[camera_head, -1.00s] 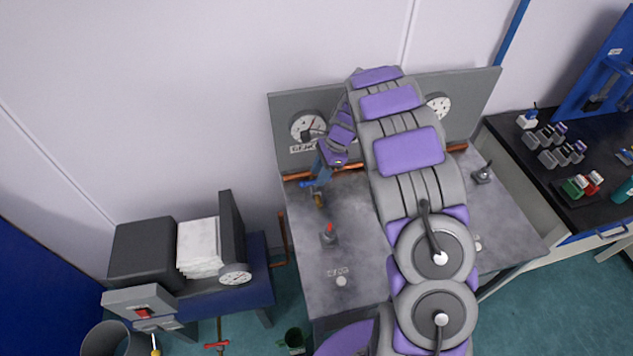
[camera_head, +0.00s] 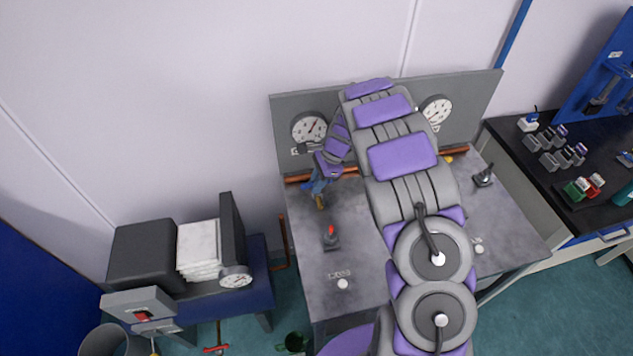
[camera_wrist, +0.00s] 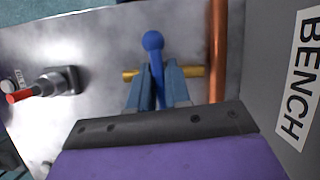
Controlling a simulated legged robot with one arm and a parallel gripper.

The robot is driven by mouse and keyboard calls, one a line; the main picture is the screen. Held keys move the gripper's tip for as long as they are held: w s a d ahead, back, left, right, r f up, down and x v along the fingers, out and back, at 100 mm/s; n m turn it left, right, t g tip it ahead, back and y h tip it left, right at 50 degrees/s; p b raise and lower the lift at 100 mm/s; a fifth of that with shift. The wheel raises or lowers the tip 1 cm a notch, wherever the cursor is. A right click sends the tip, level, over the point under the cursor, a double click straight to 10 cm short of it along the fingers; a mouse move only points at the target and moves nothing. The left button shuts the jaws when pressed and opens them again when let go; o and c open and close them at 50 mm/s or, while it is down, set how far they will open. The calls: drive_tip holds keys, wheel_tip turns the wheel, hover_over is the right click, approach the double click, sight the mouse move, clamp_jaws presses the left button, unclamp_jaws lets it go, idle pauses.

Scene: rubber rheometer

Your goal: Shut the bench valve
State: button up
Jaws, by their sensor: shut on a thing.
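The bench valve has a blue lever handle (camera_wrist: 153,42) with a round end and a brass body (camera_wrist: 195,71), seen in the wrist view. My gripper (camera_wrist: 158,82) is shut on the blue handle, one blue-grey finger on each side, and the round end sticks out past the fingertips. The lever lies across the brass line in this view. In the head view my gripper (camera_head: 318,186) is low over the table's back left, and the brass body (camera_head: 320,202) shows just below it. The handle cannot be told from the fingers there.
A copper pipe (camera_wrist: 218,45) runs along the foot of the grey panel (camera_head: 290,130), close to the valve. A red-tipped switch (camera_head: 331,238) stands on the table in front of the valve. A gauge (camera_head: 310,128) is above. The table's front left is mostly clear.

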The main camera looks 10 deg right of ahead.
drive_tip(key=shift+r+m+p, duration=0.2)
drive_tip(key=shift+m+p, duration=0.2)
drive_tip(key=shift+p, duration=0.6)
clamp_jaws()
drive_tip(key=shift+w+f, duration=0.1)
drive_tip(key=o, duration=0.7)
unclamp_jaws()
drive_tip(key=shift+f, duration=0.1)
drive_tip(key=p+v, duration=0.1)
drive_tip(key=v, duration=0.4)
drive_tip(key=p+v, duration=0.1)
drive_tip(key=v, duration=0.5)
drive_tip(key=p+v, duration=0.1)
drive_tip(key=v, duration=0.5)
drive_tip(key=shift+s+d, duration=0.2)
drive_tip(key=shift+s, duration=0.15)
